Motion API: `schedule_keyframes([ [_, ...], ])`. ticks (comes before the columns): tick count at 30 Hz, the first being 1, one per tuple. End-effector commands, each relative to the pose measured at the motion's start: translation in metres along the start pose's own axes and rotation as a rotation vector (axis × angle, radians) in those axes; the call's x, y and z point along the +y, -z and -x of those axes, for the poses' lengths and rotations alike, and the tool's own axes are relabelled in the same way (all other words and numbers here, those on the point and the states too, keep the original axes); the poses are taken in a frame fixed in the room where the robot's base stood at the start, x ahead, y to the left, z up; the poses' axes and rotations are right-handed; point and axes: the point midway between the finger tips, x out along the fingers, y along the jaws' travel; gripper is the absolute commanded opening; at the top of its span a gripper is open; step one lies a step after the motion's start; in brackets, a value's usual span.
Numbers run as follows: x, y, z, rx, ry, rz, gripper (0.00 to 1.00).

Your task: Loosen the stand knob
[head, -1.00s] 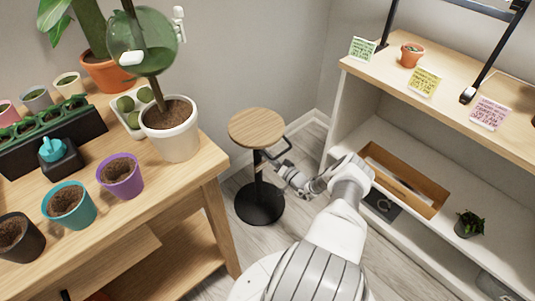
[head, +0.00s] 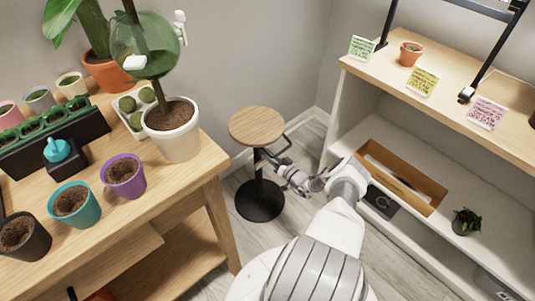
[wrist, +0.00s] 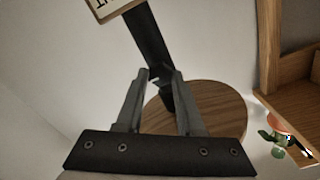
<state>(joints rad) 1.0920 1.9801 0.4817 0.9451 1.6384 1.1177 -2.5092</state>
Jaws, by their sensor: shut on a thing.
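The stand (head: 257,127) has a round wooden top, a black column and a round black base on the floor. In the wrist view its wooden top (wrist: 205,105) shows behind my fingers, with the dark column (wrist: 147,35) running up the picture. My gripper (head: 266,153) is at the column, just below the top. In the wrist view my gripper (wrist: 160,78) has its two fingers closed around a small dark part, the stand knob (wrist: 159,74). The fingers and the dark column behind hide most of the knob's shape.
A wooden bench (head: 205,170) with a white pot (head: 174,135), a purple pot (head: 125,178) and other pots stands left of the stand. White shelving (head: 400,130) with a wooden top and an open wooden box (head: 425,193) stands right. Floor shows around the stand's base.

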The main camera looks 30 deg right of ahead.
Motion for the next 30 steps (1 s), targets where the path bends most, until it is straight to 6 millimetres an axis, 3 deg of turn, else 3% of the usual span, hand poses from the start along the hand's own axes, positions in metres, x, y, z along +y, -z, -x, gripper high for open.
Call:
schedule_keyframes([
  [1, 0.001, 0.000, 0.001, 0.000, -0.001, 0.000, 0.00],
  [2, 0.001, 0.000, 0.001, 0.000, -0.001, 0.000, 0.39],
  [7, 0.001, 0.000, 0.001, 0.000, -0.001, 0.000, 0.67],
  [16, 0.000, 0.000, 0.002, 0.000, -0.001, -0.001, 0.67],
  [20, 0.000, 0.002, 0.013, 0.000, -0.003, -0.002, 0.67],
  [30, 0.000, 0.004, 0.090, 0.002, -0.005, -0.002, 0.67],
])
